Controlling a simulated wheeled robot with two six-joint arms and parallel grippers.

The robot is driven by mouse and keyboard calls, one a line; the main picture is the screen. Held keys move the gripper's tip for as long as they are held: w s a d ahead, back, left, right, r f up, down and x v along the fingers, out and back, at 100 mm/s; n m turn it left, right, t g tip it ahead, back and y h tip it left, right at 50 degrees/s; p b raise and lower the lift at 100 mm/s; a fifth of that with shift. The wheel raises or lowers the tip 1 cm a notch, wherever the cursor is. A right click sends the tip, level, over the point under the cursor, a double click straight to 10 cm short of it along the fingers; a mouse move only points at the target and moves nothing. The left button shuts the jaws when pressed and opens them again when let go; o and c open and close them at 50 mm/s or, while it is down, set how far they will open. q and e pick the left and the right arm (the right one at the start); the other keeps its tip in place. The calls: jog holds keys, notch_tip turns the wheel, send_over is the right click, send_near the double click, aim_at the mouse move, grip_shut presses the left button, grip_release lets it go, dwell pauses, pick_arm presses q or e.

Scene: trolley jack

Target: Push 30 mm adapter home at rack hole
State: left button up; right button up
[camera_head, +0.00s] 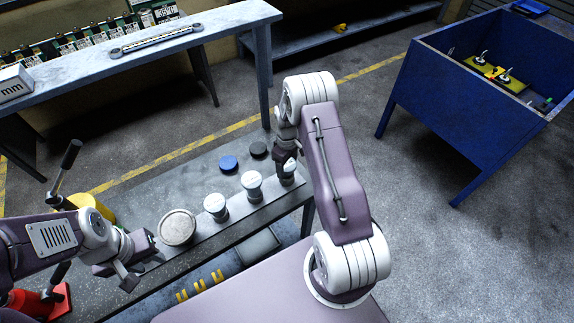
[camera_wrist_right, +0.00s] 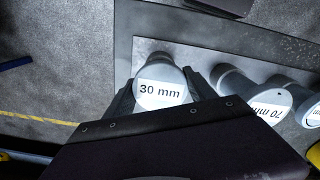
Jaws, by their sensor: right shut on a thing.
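The 30 mm adapter (camera_wrist_right: 160,82) is a grey cylinder with a white labelled top. In the right wrist view it stands between the two fingers of my right gripper (camera_wrist_right: 162,92), which is shut on it. In the head view the adapter (camera_head: 288,168) is at the far right end of the grey rack strip (camera_head: 234,209), partly covered by my right gripper (camera_head: 285,160). Its lower end meets the rack; the hole itself is hidden and I cannot tell how deep it sits. My left gripper (camera_head: 132,266) is open and empty near the rack's left end.
The 70 mm adapter (camera_wrist_right: 270,106) stands beside it. Another adapter (camera_head: 215,206) and a wide round one (camera_head: 177,227) sit farther left. Blue (camera_head: 228,163) and black (camera_head: 258,150) discs lie behind the rack. A red jack (camera_head: 30,302) is at lower left.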

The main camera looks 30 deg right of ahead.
jog(key=shift+f+b, duration=0.75)
jog(key=shift+f, duration=0.25)
jog(key=o, duration=1.6)
notch_tip(320, 180, up, 9)
jog(key=shift+r+b, duration=0.1)
jog(key=shift+b, duration=0.6)
